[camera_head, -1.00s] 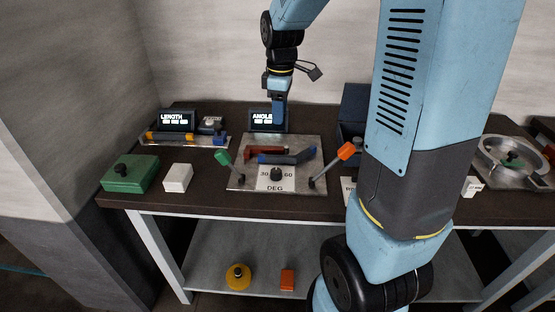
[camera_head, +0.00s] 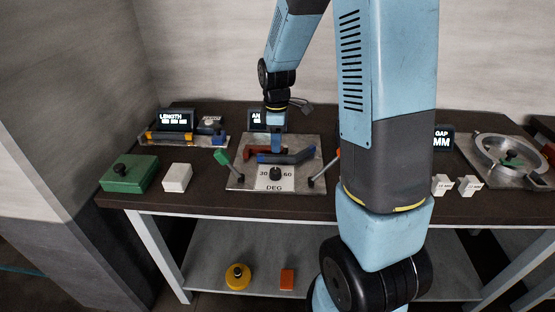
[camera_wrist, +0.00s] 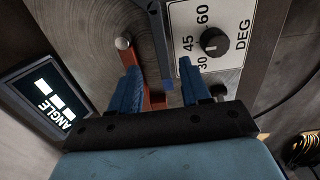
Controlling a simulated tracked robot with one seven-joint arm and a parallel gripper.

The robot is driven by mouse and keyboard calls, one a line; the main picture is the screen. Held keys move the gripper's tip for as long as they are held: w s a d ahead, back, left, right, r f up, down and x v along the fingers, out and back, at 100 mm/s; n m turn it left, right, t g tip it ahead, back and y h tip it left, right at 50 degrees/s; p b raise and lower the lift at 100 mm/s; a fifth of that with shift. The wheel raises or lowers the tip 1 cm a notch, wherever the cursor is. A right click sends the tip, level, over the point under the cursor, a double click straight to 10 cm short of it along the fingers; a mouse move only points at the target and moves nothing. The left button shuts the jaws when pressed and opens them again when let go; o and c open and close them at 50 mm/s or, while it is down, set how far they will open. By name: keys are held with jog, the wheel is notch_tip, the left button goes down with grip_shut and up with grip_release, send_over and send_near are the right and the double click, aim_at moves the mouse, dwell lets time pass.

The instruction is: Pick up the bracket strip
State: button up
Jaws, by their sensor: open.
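I cannot tell for sure which piece is the bracket strip. A red bar (camera_head: 252,150) lies on the metal plate of the angle station (camera_head: 240,183), beside a blue bar (camera_head: 297,158). My gripper (camera_head: 276,150) points down over these bars. In the wrist view my gripper (camera_wrist: 158,72) is open, with its two blue fingers apart. The red bar (camera_wrist: 155,92) shows between the fingers, and a dark bar (camera_wrist: 156,38) runs down next to it. Whether the fingers reach down to the bar's height is unclear. The bars' near ends are hidden by the gripper body.
A dial (camera_wrist: 213,41) with degree marks and an ANGLE screen (camera_wrist: 43,98) flank the bars. A green-handled lever (camera_head: 223,158) stands left of them. A green box (camera_head: 130,174), a white block (camera_head: 177,177) and the length station (camera_head: 186,138) are further left. My arm hides part of the table.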

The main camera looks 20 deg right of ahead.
aim_at(276, 156)
jog(key=shift+s+a+f, duration=0.1)
jog(key=shift+f, duration=1.25)
jog(key=shift+s+a+f, duration=0.1)
jog(key=shift+f, duration=1.2)
grip_shut()
